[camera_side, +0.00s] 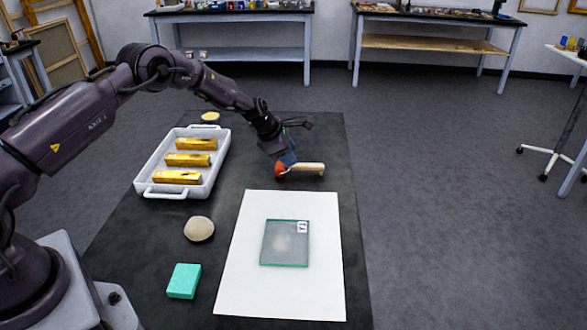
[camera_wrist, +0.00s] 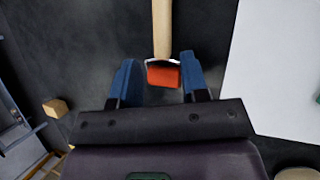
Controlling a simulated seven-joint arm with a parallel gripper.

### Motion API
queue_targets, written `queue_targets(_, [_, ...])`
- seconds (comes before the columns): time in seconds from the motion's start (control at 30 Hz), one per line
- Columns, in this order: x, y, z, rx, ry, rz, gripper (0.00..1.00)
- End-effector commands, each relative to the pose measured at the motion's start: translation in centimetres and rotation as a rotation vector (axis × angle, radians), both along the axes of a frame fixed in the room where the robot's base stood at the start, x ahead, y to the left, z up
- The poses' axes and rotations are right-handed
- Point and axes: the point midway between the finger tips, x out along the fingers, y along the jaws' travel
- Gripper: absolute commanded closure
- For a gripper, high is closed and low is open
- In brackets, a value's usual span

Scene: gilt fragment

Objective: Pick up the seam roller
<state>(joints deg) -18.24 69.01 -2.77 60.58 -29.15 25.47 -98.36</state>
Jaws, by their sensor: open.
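The seam roller has a pale wooden handle (camera_side: 308,168) and a red roller head (camera_wrist: 164,75). It lies on the dark table mat in the side view, just beyond the white sheet. In the wrist view its handle runs up to the top edge. My gripper (camera_side: 284,164) is down at the head end of the roller. In the wrist view my gripper (camera_wrist: 158,62) is open, with one blue finger on each side of the red head. Gaps show between the fingers and the head. In the side view a finger partly hides the head.
A white tray (camera_side: 150,168) with gold bars stands left of the roller. A white sheet (camera_side: 240,290) carries a glass plate (camera_side: 284,256). A beige round pad (camera_side: 199,229) and a green block (camera_side: 183,281) lie nearer. The mat right of the handle is clear.

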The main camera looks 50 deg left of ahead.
Motion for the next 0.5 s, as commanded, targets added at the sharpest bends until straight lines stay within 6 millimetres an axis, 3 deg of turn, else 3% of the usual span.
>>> queue_targets(0.5, [2.6,-1.0,-4.2,0.002,-0.001,-0.002,0.59])
